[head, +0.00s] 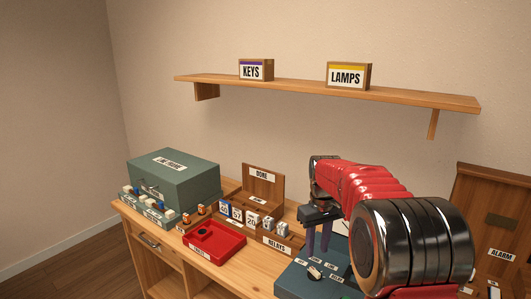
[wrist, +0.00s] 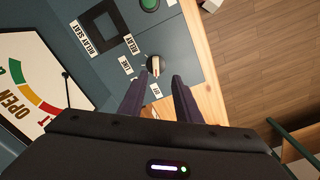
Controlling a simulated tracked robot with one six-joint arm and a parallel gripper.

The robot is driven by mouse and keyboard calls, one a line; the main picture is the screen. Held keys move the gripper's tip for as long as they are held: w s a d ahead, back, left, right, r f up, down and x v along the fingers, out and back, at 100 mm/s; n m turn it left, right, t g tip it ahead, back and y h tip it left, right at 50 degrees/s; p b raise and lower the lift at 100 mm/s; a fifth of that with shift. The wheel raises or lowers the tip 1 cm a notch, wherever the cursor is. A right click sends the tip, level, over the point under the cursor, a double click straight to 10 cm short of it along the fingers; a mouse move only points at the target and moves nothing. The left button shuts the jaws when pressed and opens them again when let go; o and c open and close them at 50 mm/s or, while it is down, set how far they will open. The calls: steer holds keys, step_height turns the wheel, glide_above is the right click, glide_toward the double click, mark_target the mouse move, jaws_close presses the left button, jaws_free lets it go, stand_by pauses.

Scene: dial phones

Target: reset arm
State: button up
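My red arm reaches over the desk from the right in the head view. My gripper (head: 317,250) points down with its two dark fingers apart, above the blue-grey test panel (head: 292,283). In the wrist view my gripper (wrist: 164,77) is open, with no object seen held between the fingers. A pale-topped rotary knob (wrist: 154,65) on the panel lies just beyond the left fingertip; I cannot tell whether they touch. The knob also shows in the head view (head: 314,272) below the fingers. My arm hides part of the panel and desk.
A red tray (head: 214,252), a RELAYS rack (head: 276,246), a DONE box (head: 262,176) and a grey-green line-bank case (head: 175,178) stand left of my gripper. A wall shelf (head: 320,89) holds KEYS and LAMPS boxes. A wooden ALARM cabinet (head: 495,220) stands right.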

steer(key=s+r+m+t, duration=0.2)
steer(key=s+r, duration=0.2)
steer(key=s, duration=1.3)
steer(key=s+r+m+t, duration=0.2)
steer(key=s+r+t, duration=0.1)
steer(key=s, duration=1.5)
steer(key=shift+a+r+t, duration=0.3)
steer(key=shift+a+r, duration=0.1)
steer(key=shift+r, duration=0.3)
